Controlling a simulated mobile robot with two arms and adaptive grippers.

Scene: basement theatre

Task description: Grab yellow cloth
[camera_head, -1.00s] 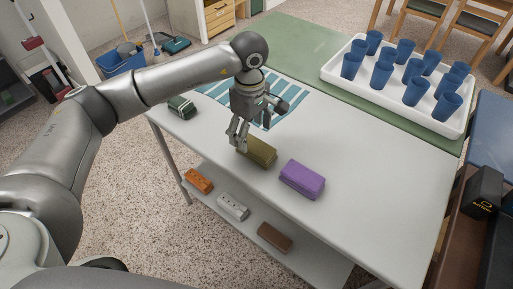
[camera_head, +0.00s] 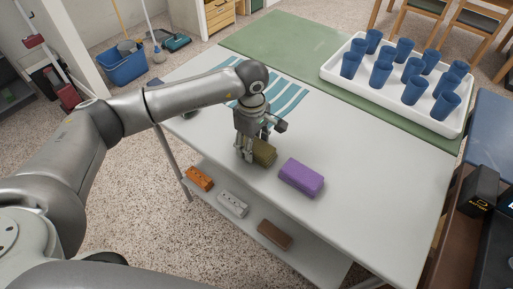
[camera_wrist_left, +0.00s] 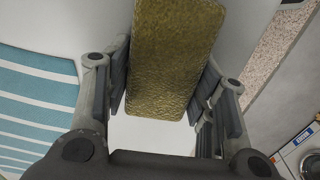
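The yellow cloth is an olive-yellow, block-shaped bundle (camera_head: 265,153) on the white table, left of a purple bundle. My left gripper (camera_head: 246,155) points down at its left end and hides part of it. In the left wrist view the cloth (camera_wrist_left: 172,60) lies between the two fingers of the gripper (camera_wrist_left: 160,95). The fingers are wide apart, one on each side, with narrow gaps near the cloth's end. The cloth appears to rest on the table. My right gripper is not in view.
The purple bundle (camera_head: 301,177) lies close on the right. A striped blue cloth (camera_head: 287,100) lies behind. A white tray (camera_head: 455,128) holds several blue cups. Orange (camera_head: 199,178), white (camera_head: 232,204) and brown (camera_head: 274,235) bundles lie on the lower shelf. The table's right part is clear.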

